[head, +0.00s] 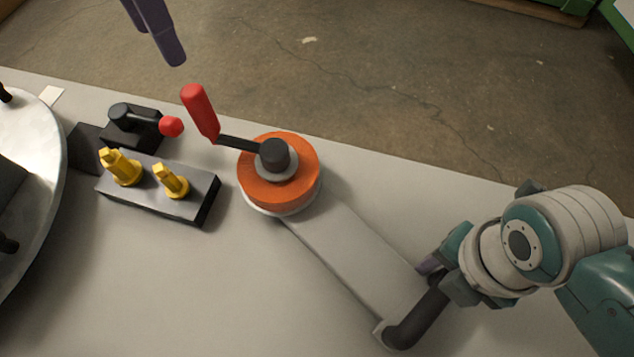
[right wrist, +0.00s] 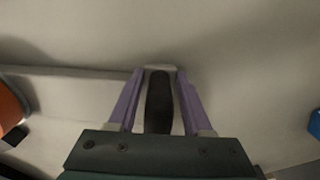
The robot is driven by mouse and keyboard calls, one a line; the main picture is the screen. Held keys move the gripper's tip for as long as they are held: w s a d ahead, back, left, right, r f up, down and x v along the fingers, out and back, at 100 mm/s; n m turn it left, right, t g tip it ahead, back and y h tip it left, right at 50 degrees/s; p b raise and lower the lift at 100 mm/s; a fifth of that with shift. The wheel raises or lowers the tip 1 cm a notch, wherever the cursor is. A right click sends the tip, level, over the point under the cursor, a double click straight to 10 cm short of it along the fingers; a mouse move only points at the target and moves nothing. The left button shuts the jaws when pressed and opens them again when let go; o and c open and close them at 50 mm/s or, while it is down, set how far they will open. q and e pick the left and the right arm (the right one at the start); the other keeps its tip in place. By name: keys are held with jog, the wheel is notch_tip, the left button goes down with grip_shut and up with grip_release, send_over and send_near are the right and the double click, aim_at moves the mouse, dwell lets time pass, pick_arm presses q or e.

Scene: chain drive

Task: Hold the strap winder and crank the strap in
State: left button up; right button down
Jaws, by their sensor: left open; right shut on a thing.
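The strap winder's orange drum (head: 250,182) sits on the table with a black hub on top. A black crank arm runs from the hub to the left, ending in an upright, tilted red knob (head: 200,110). The winder's long grey body (head: 350,250) reaches to a black grip (head: 418,314) at lower right. My right gripper (head: 434,272) is shut on this black grip; in the right wrist view the grip (right wrist: 159,100) lies between its purple fingers. My left gripper (head: 168,48) is open and empty, above and beyond the red knob; only its purple fingers show.
A dark block (head: 190,203) with two yellow pegs (head: 170,181) stands left of the drum. Behind it is a black fixture (head: 135,125) with a red ball (head: 171,126). A round metal plate (head: 40,150) is at far left. The table front is clear.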

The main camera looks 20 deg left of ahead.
jog(key=shift+w, duration=0.1)
jog(key=shift+c, duration=1.2)
grip_release()
notch_tip(320, 180, up, 12)
jog(key=shift+r, duration=0.1)
